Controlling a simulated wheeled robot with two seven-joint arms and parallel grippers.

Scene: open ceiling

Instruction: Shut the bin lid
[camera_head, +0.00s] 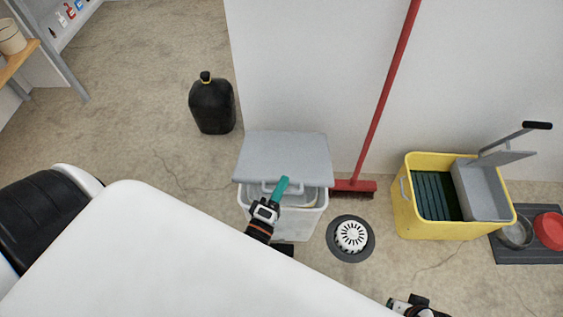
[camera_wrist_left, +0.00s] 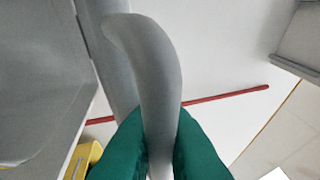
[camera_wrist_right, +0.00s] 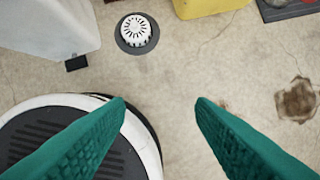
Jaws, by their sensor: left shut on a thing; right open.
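The bin (camera_head: 297,222) is a pale grey-white tub on the floor against the white wall. Its grey lid (camera_head: 286,155) is tilted up at the back, and the bin's mouth shows in front of it. My left gripper (camera_head: 283,184) is at the lid's front edge, over the opening. In the left wrist view its green fingers are shut on a curved grey handle (camera_wrist_left: 148,75). My right gripper (camera_wrist_right: 160,103) is open and empty, above the floor near my base. The bin's side also shows in the right wrist view (camera_wrist_right: 50,28).
A red broom (camera_head: 355,186) leans on the wall right of the bin. A floor drain (camera_head: 351,236) lies just in front. A yellow mop bucket (camera_head: 408,217) stands further right, beside a mat with bowls (camera_head: 517,256). A black bottle-shaped container (camera_head: 212,107) stands at back left.

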